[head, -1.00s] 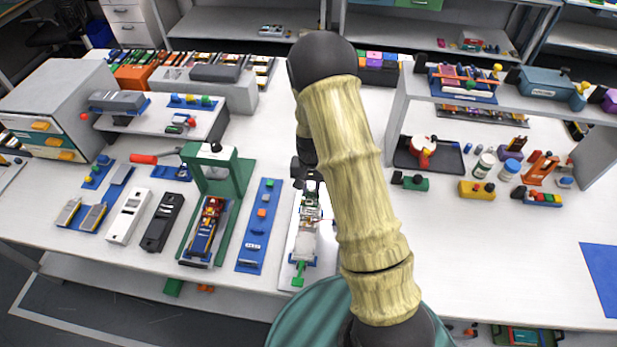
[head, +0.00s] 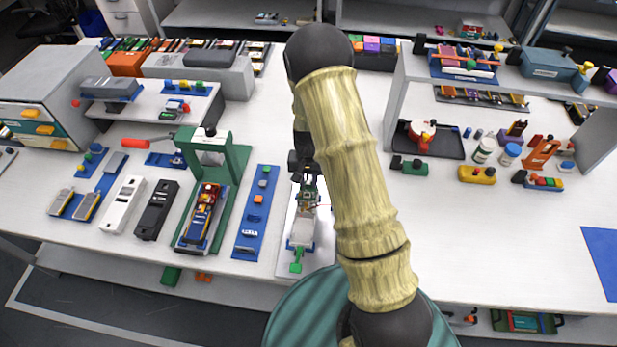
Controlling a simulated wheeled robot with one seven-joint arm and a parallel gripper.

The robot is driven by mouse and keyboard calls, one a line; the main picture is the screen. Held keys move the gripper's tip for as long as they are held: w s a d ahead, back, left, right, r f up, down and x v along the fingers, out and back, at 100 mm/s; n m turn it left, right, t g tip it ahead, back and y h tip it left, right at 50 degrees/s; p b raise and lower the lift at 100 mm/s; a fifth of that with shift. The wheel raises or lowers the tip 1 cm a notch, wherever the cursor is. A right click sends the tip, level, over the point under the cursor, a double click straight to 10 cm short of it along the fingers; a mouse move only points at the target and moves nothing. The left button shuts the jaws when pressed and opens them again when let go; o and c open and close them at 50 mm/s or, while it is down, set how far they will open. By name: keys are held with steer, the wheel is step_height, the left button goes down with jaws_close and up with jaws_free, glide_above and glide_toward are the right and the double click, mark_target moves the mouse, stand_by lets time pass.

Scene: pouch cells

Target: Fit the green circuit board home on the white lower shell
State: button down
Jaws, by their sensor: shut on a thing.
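My gripper (head: 308,180) is at the far end of the white fixture plate, right of the long blue strip, partly hidden by my arm. It is shut on the green circuit board (head: 309,190), which shows as a small dark green patch at the fingertips. The white lower shell (head: 302,228) lies on the plate just in front, between small blue blocks, with a green handle (head: 296,264) at its near end. The board is over or at the shell's far part. I cannot tell whether it touches the shell or is seated.
A green press (head: 239,170) with an orange and blue assembly stands to the left. A blue strip (head: 243,246) with small parts lies between. White and black shells lie farther left. A raised shelf (head: 398,105) stands on the right.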

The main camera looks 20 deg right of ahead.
mark_target(309, 182)
steer(key=shift+f+b, duration=0.4)
steer(key=shift+f, duration=0.45)
steer(key=shift+f+b, duration=0.7)
steer(key=shift+f, duration=0.4)
stand_by(1.1)
steer(key=c, duration=1.1)
jaws_free()
steer(key=shift+c, duration=0.2)
step_height(309, 182, up, 18)
steer(key=b, duration=0.2)
steer(key=shift+f, duration=0.25)
